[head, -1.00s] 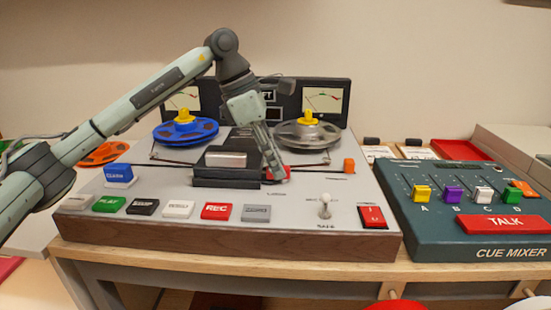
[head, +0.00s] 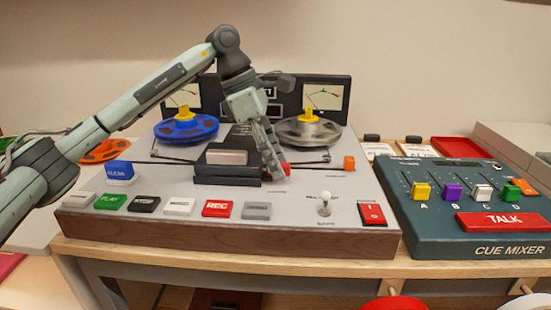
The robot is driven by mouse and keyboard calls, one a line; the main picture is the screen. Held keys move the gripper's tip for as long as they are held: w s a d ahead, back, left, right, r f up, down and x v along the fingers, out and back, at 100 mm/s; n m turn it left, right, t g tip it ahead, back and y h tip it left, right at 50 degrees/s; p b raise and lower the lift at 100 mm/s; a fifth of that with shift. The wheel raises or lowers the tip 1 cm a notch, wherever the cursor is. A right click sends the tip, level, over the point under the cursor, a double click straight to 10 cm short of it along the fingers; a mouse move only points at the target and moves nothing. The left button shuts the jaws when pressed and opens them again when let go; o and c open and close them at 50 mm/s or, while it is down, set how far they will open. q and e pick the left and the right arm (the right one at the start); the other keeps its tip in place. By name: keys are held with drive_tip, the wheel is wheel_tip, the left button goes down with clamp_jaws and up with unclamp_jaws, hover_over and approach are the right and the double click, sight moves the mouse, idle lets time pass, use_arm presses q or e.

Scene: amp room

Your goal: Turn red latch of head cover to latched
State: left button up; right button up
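The head cover (head: 226,172) is a dark block with a light top in the middle of the tape machine (head: 150,228). The red latch (head: 286,169) shows as a small red piece at its right side, partly hidden by my gripper. My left gripper (head: 277,173) points down at the latch, with its fingertips at or touching it. I cannot tell whether the fingers are closed on it. My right gripper is not in view.
A blue reel (head: 187,130) and a grey reel (head: 308,133) stand behind the cover. Push buttons, including a red REC button (head: 217,209), line the front.

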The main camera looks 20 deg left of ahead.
use_arm(q)
drive_tip(key=v, duration=1.2)
idle(0.4)
